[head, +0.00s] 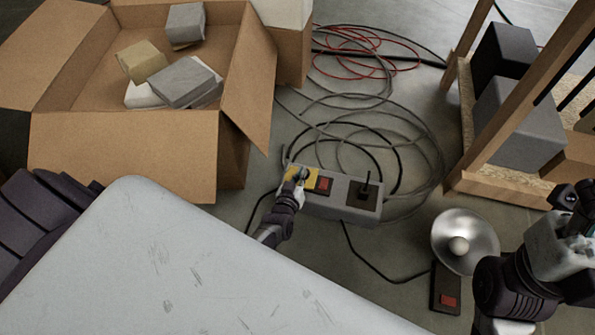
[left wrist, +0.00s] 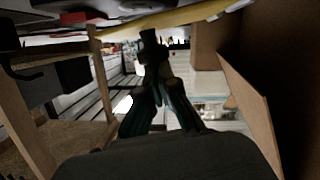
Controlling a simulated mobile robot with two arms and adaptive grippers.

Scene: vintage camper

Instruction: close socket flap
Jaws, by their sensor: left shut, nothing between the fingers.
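A grey socket box (head: 341,210) lies on the floor with a yellow socket flap (head: 313,173) at its left end. A red switch (head: 324,184) and a black socket plate (head: 364,200) are beside it. My left gripper (head: 296,183) is shut and empty, its fingertips at the flap and hiding part of it. In the left wrist view the shut fingers (left wrist: 150,38) reach to the edge of the yellow flap (left wrist: 185,17), seen close above; I cannot tell if they touch, or how far the flap is open. My right gripper (head: 566,194) is at the right edge, its fingers unclear.
An open cardboard box (head: 122,150) with several blocks stands left of the socket box. Coiled cables (head: 345,95) lie behind it. A wooden rack (head: 510,90), a round metal lamp (head: 465,240) and a red-switched box (head: 444,290) are to the right. A pale panel (head: 180,265) fills the foreground.

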